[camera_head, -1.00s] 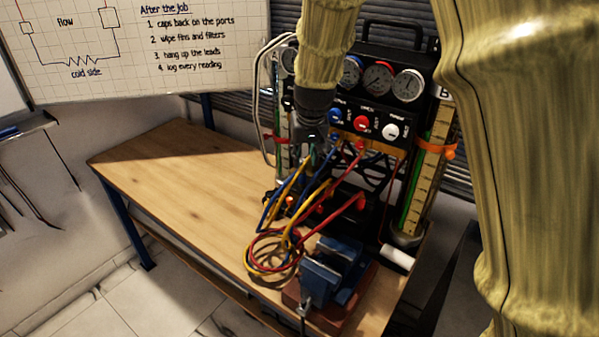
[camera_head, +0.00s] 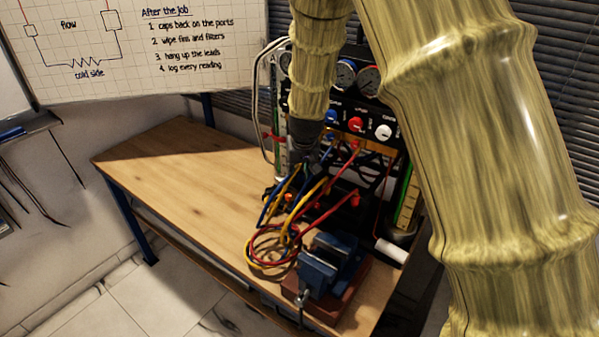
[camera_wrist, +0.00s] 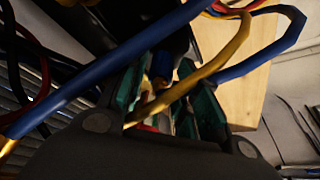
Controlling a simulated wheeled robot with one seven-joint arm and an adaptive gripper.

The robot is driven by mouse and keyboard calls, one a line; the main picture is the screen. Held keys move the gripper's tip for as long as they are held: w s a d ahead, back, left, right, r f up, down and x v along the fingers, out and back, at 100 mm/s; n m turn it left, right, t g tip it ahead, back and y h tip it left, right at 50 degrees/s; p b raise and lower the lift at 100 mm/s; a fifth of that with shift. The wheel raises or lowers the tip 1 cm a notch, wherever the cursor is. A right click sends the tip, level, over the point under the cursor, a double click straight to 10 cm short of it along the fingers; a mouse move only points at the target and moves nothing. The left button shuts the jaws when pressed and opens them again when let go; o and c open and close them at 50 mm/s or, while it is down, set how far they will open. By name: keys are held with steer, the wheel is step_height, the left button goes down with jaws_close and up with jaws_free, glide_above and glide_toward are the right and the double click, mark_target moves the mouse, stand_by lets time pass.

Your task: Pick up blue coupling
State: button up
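My gripper (camera_head: 304,158) is pointed down among the hoses in front of the gauge rig. In the wrist view, the gripper (camera_wrist: 166,98) is open, with green pads on both fingers. A small blue cylindrical piece (camera_wrist: 161,64), probably the blue coupling, shows beyond the gap between the fingers, apart from the pads. A yellow hose (camera_wrist: 228,52) crosses the gap, and a blue hose (camera_wrist: 95,74) runs across the left finger. In the head view the coupling is hidden by my gripper and the hoses.
The rig (camera_head: 395,125) has gauges and blue, red and white knobs. Red and yellow hoses (camera_head: 262,240) loop over the wooden bench (camera_head: 180,170). A blue vise (camera_head: 325,268) stands at the front. The bench's left side is clear.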

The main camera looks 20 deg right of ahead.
steer(key=shift+f, duration=0.2)
steer(key=shift+s, duration=0.15)
steer(key=shift+f, duration=0.15)
jaws_close()
